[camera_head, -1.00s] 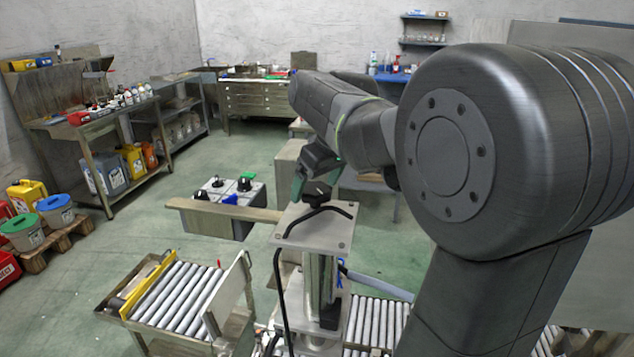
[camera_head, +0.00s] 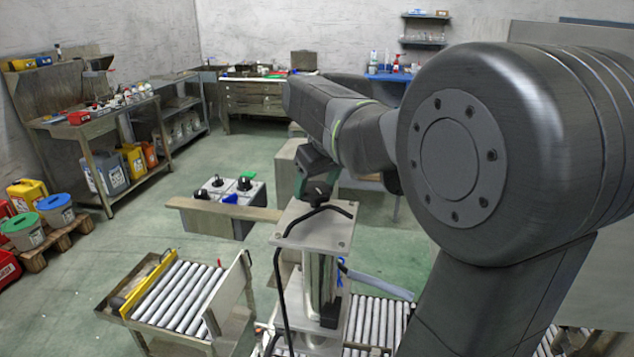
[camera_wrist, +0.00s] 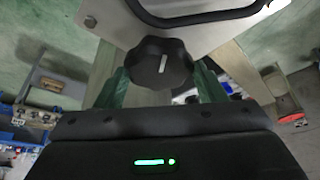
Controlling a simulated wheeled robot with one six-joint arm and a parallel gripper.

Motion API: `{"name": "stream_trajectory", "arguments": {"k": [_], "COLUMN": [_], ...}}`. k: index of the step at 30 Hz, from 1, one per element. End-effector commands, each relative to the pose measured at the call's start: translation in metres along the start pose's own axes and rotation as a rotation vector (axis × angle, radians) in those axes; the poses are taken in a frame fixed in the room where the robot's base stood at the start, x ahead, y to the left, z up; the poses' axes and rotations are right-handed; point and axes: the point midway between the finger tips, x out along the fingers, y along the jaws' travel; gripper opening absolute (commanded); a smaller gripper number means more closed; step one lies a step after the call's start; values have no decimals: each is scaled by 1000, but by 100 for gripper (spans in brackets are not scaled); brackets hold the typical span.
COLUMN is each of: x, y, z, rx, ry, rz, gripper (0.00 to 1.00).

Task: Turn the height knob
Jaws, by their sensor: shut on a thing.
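The height knob (camera_wrist: 158,64) is a black lobed knob with a white mark, seen in the wrist view beside the grey metal plate (camera_wrist: 205,22). In the head view the knob (camera_head: 317,192) sits at the top of the plate on the column. My gripper (camera_wrist: 157,82) has its green fingers on both sides of the knob and is shut on it. In the head view my gripper (camera_head: 316,182) reaches down to the knob from above, and its fingers are partly hidden by its own body.
A black cable (camera_head: 283,290) loops over the plate and down the column. A roller conveyor (camera_head: 172,298) stands at the lower left. A control box with black knobs and a wooden bar (camera_head: 225,208) stands behind. Green floor lies open at left.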

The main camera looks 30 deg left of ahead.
Motion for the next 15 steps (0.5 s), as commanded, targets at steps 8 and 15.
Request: {"name": "stream_trajectory", "arguments": {"k": [8,15], "x": [-1,-1], "y": [-2,-2], "z": [-1,-1], "rx": [178,300], "ry": [2,3], "rz": [74,125], "gripper": [41,41]}}
